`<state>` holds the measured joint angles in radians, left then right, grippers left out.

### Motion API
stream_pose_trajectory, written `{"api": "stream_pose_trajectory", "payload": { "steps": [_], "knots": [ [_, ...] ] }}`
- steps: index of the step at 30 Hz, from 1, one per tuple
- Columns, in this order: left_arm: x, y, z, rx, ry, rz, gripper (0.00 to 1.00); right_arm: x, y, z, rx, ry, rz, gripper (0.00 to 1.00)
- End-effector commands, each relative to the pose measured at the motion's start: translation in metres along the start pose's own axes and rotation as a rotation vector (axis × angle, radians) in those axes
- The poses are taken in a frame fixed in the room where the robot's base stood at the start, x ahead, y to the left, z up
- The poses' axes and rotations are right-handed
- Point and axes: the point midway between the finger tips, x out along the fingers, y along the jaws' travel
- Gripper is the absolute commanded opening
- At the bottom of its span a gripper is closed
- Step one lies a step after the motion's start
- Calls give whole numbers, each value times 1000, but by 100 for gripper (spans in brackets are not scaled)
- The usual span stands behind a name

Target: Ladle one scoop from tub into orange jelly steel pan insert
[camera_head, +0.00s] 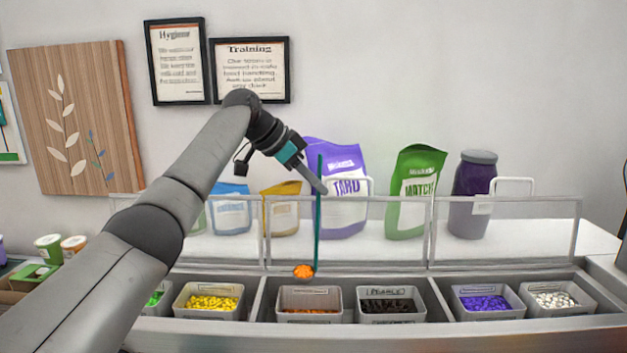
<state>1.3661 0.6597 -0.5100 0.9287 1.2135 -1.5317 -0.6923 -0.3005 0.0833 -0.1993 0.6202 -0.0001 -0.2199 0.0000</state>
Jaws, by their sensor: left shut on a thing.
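My left gripper (317,184) is shut on the upper part of a thin teal ladle (318,225), which hangs nearly upright. The ladle's bowl, at its lower end, holds a small heap of orange pieces (304,270). The bowl appears above the back edge of the orange jelly steel pan insert (309,293), a grey pan with a layer of orange in its bottom. I cannot tell the exact height between them. No separate tub can be made out with certainty. My right gripper is out of view.
Beside it stand pans of dark pearls (390,306), yellow (212,303), purple (486,303) and white pieces (555,300). A clear guard (500,232) runs behind the pans. Bags, including a purple one (345,215) and a green one (408,215), and a dark jar (468,215) stand behind it.

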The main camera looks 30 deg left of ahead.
Motion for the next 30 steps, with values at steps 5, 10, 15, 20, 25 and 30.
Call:
{"api": "stream_pose_trajectory", "payload": {
  "steps": [5, 10, 15, 20, 25, 30],
  "knots": [
    [0, 11, 1, 31, -3, -30, 0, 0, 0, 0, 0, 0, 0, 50],
    [0, 21, 1, 63, -3, -68, 0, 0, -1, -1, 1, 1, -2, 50],
    [0, 35, 2, 100, -3, -105, 0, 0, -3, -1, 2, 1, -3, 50],
    [0, 48, 1, 139, -2, -148, 0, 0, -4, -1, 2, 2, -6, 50],
    [4, 63, 4, 184, -3, -199, 0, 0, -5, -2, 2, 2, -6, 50],
    [8, 80, 8, 235, -3, -252, 0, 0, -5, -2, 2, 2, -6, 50]
  ]
}}
